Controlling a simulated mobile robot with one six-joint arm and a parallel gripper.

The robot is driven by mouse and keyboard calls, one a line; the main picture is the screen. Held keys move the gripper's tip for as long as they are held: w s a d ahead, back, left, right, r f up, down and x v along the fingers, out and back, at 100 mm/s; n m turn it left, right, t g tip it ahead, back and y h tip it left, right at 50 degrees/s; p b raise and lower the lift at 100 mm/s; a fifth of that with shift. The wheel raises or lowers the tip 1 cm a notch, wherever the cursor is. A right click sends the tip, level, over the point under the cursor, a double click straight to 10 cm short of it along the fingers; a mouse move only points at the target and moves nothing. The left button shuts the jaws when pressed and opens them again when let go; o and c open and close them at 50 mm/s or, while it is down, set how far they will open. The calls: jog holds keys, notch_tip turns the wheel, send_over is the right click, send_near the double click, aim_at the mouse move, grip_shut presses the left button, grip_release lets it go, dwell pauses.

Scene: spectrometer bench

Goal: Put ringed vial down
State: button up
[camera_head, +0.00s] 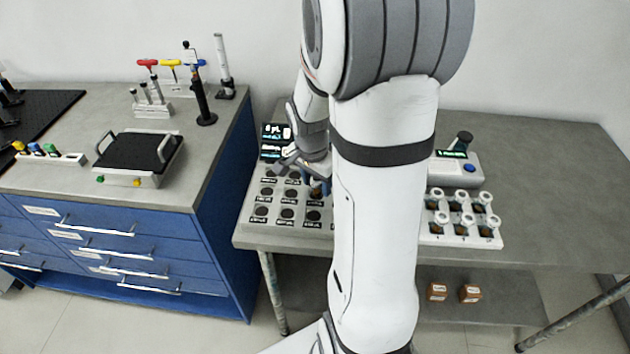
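My gripper (306,176) is low over the left rack (248,214), a pale block with rows of dark round, labelled wells. My own arm hides the rack's right side. The fingertips are small and dark in this view. I cannot tell whether a vial is between them, or whether they are open or shut. Several vials with white ring tops (466,196) stand upright in the right rack (455,240), on the other side of my arm.
A small device with a green display and blue button (470,168) stands behind the right rack. A dark display (274,141) is behind the left rack. The grey table (560,190) is clear at right. A blue drawer cabinet (130,245) stands at left.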

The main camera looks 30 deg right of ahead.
jog(key=shift+o, duration=0.4)
jog(key=shift+r, duration=0.1)
jog(key=shift+r, duration=0.25)
notch_tip(320, 180, up, 11)
jog(key=a, duration=0.1)
jog(key=s+a+r+n+t+y, duration=0.1)
jog(key=s+a+n+t, duration=0.1)
jog(key=s+a+n, duration=0.9)
jog(key=s+n, duration=0.1)
jog(key=n, duration=0.1)
jog(key=shift+s+a+r+n+t, duration=0.2)
jog(key=shift+n+t, duration=0.1)
jog(key=shift+t, duration=0.1)
jog(key=shift+d, duration=0.1)
